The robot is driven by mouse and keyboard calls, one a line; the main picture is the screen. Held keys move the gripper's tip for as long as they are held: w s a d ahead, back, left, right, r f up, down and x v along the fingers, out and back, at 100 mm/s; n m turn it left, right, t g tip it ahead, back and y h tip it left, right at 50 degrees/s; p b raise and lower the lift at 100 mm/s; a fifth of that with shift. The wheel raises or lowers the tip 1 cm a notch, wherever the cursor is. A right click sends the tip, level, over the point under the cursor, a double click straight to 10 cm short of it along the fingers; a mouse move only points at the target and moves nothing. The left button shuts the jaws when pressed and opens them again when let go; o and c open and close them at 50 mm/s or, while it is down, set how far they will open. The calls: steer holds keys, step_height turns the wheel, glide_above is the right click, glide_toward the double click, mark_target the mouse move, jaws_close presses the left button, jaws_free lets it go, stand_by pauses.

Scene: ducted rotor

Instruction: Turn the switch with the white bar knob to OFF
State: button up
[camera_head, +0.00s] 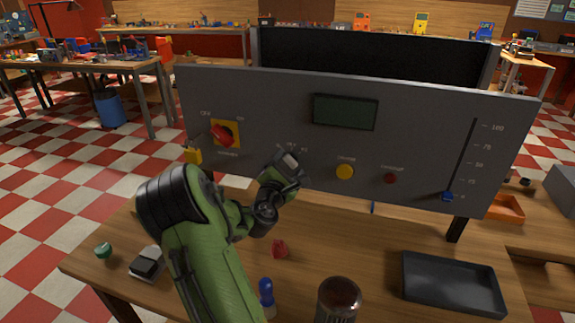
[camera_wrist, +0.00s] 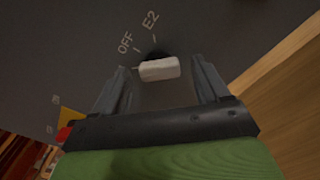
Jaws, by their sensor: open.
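The white bar knob (camera_wrist: 160,69) is on the grey panel in the wrist view, with a dark round base partly showing behind it. Its bar lies across the picture, roughly from one finger toward the other. The printed marks OFF (camera_wrist: 126,43) and E2 (camera_wrist: 150,20) are beside it. My gripper (camera_wrist: 163,74) is open, with one finger on each side of the knob. I cannot tell whether either finger touches it. In the head view my gripper (camera_head: 287,166) is at the panel and hides most of this switch.
The panel (camera_head: 270,105) also carries a red rotary switch (camera_head: 222,135) on a yellow plate, a yellow button (camera_head: 345,172), a red button (camera_head: 390,178) and a blue slider (camera_head: 447,196). A black tray (camera_head: 452,284) and several small items lie on the wooden table below.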

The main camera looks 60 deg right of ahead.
steer(key=c, duration=1.1)
steer(key=shift+o, duration=0.2)
steer(key=shift+m, duration=0.4)
steer(key=m+b, duration=0.3)
steer(key=m, duration=0.2)
steer(key=shift+f+b, duration=0.1)
steer(key=shift+b, duration=0.25)
steer(key=shift+m+b, duration=1)
steer(key=shift+m, duration=0.5)
steer(key=o, duration=1.1)
steer(key=shift+c, duration=0.2)
steer(key=shift+a, duration=0.1)
